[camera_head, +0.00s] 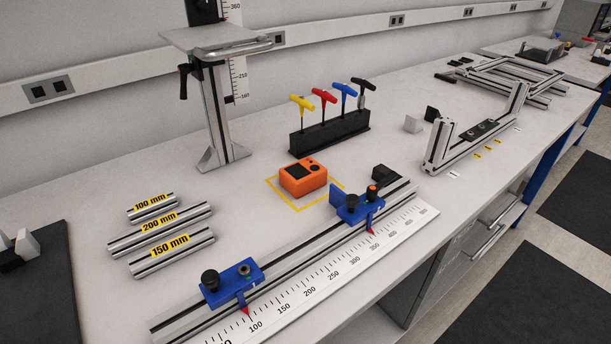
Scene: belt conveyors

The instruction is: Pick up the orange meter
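The orange meter (303,177) is a small boxy device with a dark display and a round black knob on its top face. It sits upright on the white workbench, inside a yellow square outline (297,208). It is fully visible, with nothing touching it. I can make out neither my left nor my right gripper in this view.
Behind the meter is a black holder (330,133) with coloured T-handle tools. A measuring rail (300,259) with blue clamps lies in front. Metal profiles (160,229) lie left, near a metal stand (217,115). A slotted frame (476,130) is right. A dark mat (45,290) fills the left edge.

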